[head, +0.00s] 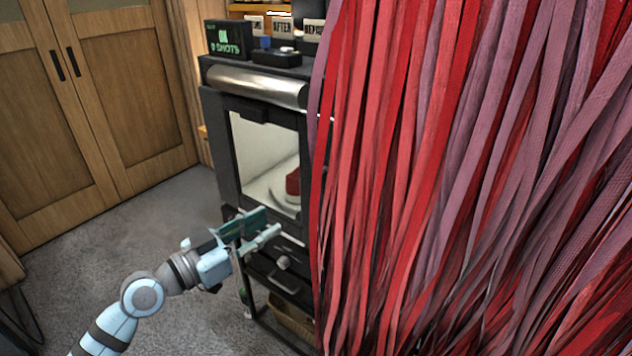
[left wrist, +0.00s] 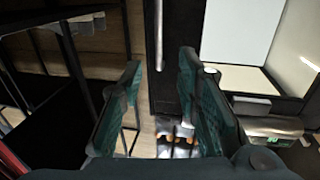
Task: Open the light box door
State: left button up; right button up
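The light box (head: 215,150) is a dark cabinet with a front window (head: 255,150) in a dark frame. A red sneaker (head: 293,184) sits inside on a round pale plate. I cannot tell whether the door is shut. My left gripper (head: 270,222) is at the lower front of the box, just below the window, with its fingers parted. In the left wrist view the two dark green fingers (left wrist: 160,75) are apart with nothing held between them. A vertical silver bar (left wrist: 159,35) on a dark panel lies beyond them. My right gripper is not in view.
Red and mauve hanging strips (head: 450,180) fill the right half of the head view and hide what is behind them. A counter display (head: 228,40) stands on the box. Drawers (head: 280,277) are below. Wooden cabinet doors (head: 120,90) stand at left, with open carpet (head: 130,235) before them.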

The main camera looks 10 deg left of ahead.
aim_at(314, 201)
pick_arm(q)
jog(key=x, duration=1.3)
jog(key=shift+w+d+f, duration=0.3)
grip_shut()
